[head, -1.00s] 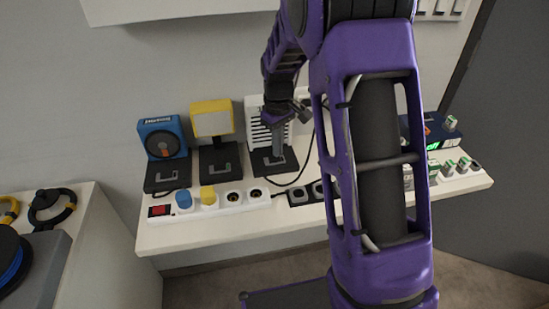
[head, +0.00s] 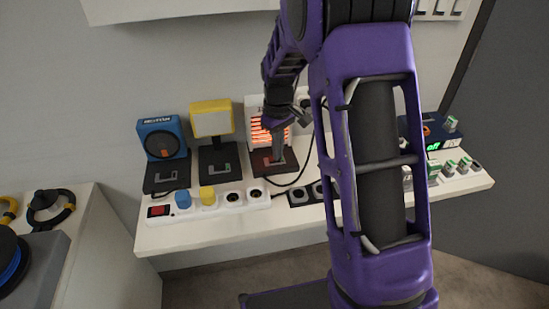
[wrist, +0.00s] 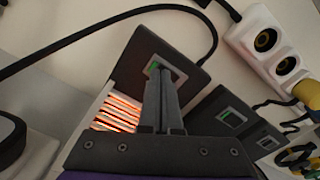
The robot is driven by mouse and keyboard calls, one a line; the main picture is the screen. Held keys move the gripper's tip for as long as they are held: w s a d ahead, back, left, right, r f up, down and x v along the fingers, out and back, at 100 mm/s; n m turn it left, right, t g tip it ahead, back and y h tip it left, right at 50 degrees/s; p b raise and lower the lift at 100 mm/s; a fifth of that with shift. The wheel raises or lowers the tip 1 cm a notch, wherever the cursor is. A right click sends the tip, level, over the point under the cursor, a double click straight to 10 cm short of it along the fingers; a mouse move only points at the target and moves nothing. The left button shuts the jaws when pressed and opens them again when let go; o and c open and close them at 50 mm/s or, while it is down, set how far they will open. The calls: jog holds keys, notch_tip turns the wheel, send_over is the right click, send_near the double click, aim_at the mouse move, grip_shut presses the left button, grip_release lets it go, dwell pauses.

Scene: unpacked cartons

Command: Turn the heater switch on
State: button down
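The heater (head: 264,133) stands against the wall at the back of the table, and its bars glow orange-red. The bars also glow in the wrist view (wrist: 118,113). In front of it is its black base plate (head: 262,168) with the switch (wrist: 153,66), which shows a green light. My gripper (head: 279,158) points down at the switch. In the wrist view its two fingers (wrist: 164,78) are together with no object between them, and their tips are at the switch, partly hiding it. I cannot tell whether they still touch it.
A blue device (head: 161,140) and a yellow lamp (head: 212,122) stand left of the heater on similar switch plates. A white power strip (head: 236,200) with blue and yellow plugs lies in front.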

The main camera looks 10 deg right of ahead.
jog(key=shift+r+p, duration=2.65)
jog(key=shift+r, duration=0.8)
